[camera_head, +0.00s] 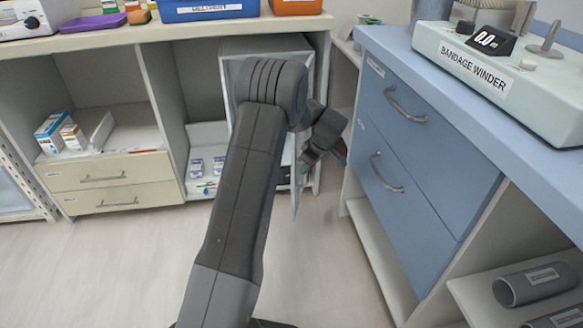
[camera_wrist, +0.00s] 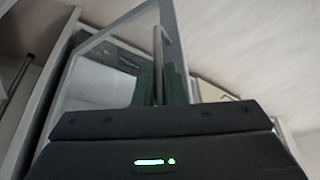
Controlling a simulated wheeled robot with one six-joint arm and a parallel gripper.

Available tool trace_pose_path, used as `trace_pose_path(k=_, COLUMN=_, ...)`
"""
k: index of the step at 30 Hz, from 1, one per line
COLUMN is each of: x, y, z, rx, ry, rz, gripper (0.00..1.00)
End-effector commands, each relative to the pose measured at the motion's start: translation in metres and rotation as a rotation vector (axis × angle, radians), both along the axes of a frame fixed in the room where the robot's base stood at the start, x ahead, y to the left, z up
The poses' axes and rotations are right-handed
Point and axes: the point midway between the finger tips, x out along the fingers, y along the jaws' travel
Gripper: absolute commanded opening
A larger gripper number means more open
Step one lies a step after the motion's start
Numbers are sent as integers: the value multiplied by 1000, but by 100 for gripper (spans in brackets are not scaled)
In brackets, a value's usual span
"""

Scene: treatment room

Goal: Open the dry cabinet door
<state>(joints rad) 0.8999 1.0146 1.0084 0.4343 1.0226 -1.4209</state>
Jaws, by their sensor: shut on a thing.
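The dry cabinet (camera_head: 231,74) is the pale box in the shelf bay behind my arm in the head view. Its door (camera_head: 297,198) shows nearly edge-on there, standing out from the cabinet at an angle. In the wrist view the door has a grey frame (camera_wrist: 107,31) around a clear pane. A vertical bar handle (camera_wrist: 158,48) is on it. My gripper (camera_wrist: 160,86) is shut on this handle, with a dark green finger on each side. In the head view my gripper (camera_head: 321,143) is at the door's outer side, and my arm hides much of the cabinet front.
A blue drawer unit (camera_head: 420,150) with curved handles stands close to the right of my gripper. Cream drawers (camera_head: 110,185) and shelves with small boxes (camera_head: 54,131) are at left. The floor (camera_head: 130,265) in front is clear.

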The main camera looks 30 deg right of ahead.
Motion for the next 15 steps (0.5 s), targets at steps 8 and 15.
trace_pose_path(k=8, x=-16, y=-25, z=2, rx=-4, ry=-5, rz=82, gripper=0)
trace_pose_path(k=15, x=-18, y=-29, z=2, rx=-6, ry=-6, rz=100, gripper=0)
